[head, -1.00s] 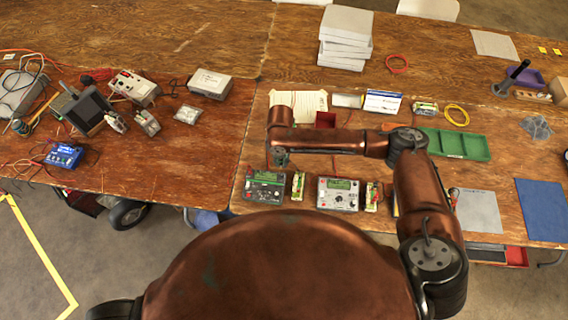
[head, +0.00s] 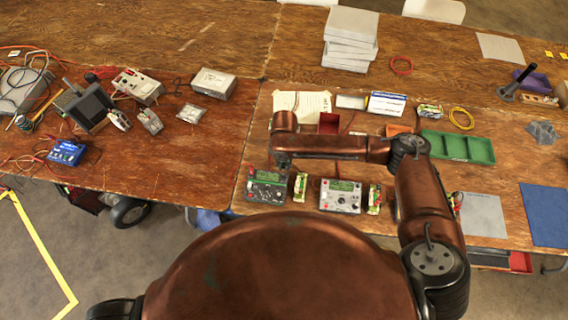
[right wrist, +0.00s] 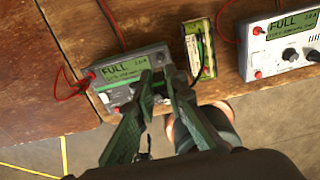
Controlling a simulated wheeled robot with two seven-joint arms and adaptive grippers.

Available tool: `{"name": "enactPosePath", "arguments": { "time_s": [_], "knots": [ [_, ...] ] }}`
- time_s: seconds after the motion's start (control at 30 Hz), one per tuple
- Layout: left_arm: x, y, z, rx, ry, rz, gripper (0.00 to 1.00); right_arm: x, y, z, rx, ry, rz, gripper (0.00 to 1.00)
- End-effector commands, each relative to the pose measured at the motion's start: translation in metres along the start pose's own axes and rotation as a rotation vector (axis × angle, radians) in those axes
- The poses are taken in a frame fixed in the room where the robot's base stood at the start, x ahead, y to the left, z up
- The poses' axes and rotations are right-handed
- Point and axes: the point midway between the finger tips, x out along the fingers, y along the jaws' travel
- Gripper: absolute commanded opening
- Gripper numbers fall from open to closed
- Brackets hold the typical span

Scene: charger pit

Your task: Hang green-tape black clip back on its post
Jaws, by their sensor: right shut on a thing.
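My right gripper (head: 281,163) is over the back edge of the dark grey charger (head: 267,187) in the head view. In the right wrist view its fingers (right wrist: 162,88) come together at the front of that charger (right wrist: 128,70), whose display reads FULL. A small dark thing is pinched between the tips, apparently the green-tape black clip; its tape and jaws cannot be made out. The fingers cover part of the charger's front, so the black post is hidden. A red lead is on the charger's left side. My left gripper is not in view.
A green-and-yellow battery pack (right wrist: 200,50) stands right of the dark charger. A light grey charger (head: 340,196) and another pack (head: 374,198) are farther right. A red box (head: 328,123) and a green tray (head: 457,148) lie behind. The table's front edge is close to the chargers.

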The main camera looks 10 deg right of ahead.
Motion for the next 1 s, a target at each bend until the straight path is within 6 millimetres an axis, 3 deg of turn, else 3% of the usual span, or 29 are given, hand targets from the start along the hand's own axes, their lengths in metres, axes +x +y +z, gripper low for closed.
{"name": "enactPosePath", "arguments": {
  "time_s": [1.0],
  "knots": [
    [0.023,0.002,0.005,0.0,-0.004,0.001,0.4,0.057,0.0,0.0,0.0,0.0,0.001,0.0]
  ]
}}
